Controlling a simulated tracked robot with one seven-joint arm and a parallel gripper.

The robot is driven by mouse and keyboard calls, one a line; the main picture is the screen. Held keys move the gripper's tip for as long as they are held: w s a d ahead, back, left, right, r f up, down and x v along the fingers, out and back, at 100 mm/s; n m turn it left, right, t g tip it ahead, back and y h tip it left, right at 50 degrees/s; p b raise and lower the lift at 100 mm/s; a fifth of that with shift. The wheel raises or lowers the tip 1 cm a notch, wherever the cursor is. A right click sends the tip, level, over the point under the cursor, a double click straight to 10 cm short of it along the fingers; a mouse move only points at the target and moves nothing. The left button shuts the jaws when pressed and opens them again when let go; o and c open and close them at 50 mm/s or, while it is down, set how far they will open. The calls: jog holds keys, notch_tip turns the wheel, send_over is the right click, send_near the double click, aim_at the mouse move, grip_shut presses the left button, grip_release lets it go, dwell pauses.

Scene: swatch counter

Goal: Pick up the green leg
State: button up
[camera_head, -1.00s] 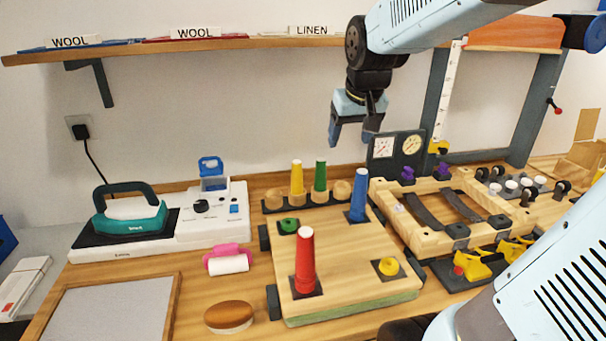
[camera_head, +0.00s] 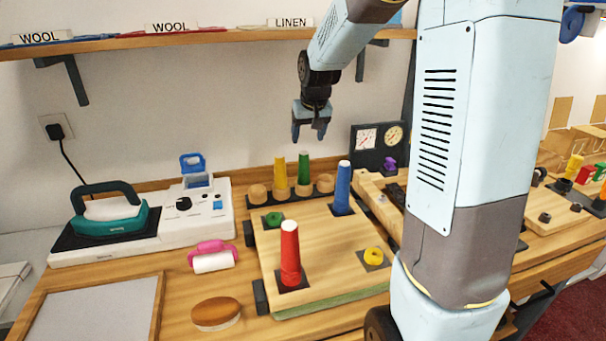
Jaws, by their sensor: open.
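The green leg (camera_head: 304,172) is a tapered green peg standing upright in a dark rack (camera_head: 326,197) behind the wooden board. It stands just right of the yellow leg (camera_head: 279,176). My gripper (camera_head: 309,133) is open and empty, pointing down, in the air above the rack. In the picture its fingers are just above the top of the green leg, with a gap between them. The exact height and depth between them cannot be told from this one view.
The wooden board (camera_head: 325,245) carries an upright red leg (camera_head: 290,256) and blue leg (camera_head: 342,188). Wooden knobs (camera_head: 325,183) flank the rack's legs. An iron station (camera_head: 140,225) stands left, gauges (camera_head: 378,142) right. A shelf (camera_head: 200,38) runs along the wall above.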

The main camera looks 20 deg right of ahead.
aim_at(304, 161)
jog(key=x, duration=1.2)
jog(key=shift+s, duration=0.1)
jog(key=c, duration=1.2)
